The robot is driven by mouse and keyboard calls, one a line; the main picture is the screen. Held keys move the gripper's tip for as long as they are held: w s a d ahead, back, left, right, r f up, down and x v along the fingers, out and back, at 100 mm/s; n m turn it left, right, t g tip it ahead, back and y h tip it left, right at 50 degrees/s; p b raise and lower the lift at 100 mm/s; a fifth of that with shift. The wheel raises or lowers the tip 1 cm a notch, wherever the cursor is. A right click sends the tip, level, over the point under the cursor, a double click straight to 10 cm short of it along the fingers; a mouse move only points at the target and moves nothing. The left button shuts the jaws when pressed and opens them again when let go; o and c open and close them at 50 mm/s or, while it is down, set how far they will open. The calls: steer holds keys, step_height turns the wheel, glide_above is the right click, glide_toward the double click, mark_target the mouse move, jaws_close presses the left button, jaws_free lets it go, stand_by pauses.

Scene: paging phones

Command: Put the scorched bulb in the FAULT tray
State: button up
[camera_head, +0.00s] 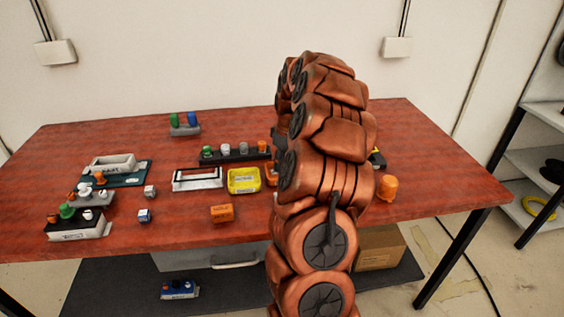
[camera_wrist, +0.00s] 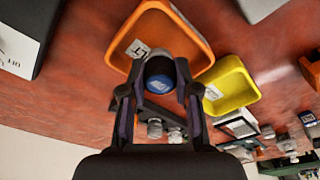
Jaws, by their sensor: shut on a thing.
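In the wrist view my gripper (camera_wrist: 158,78) is shut on a small dark, round-ended piece with a blue patch (camera_wrist: 157,84), which I take to be the bulb; scorching is hard to make out. The held piece overlaps the near rim of an orange tray (camera_wrist: 200,42) in the picture; its height above the tray is unclear. The tray carries a white label with only "LT" legible, and its visible floor looks empty. In the head view my arm hides the gripper, the held piece and most of the orange tray (camera_head: 271,176).
A yellow tray (camera_head: 243,180) sits beside the orange one, with a white-framed tray (camera_head: 197,179) to its left. A dark rack of bulbs (camera_head: 235,155) stands behind. An orange box (camera_head: 222,213) lies in front, and an orange cylinder (camera_head: 387,187) stands right of my arm.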

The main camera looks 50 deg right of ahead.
steer(key=shift+f, duration=0.4)
steer(key=shift+f, duration=0.1)
steer(key=shift+f, duration=0.1)
steer(key=o, duration=1)
step_height(320, 180, up, 12)
steer(key=s+b, duration=0.1)
steer(key=b, duration=0.1)
steer(key=shift+s+d, duration=0.15)
steer(key=shift+s, duration=0.2)
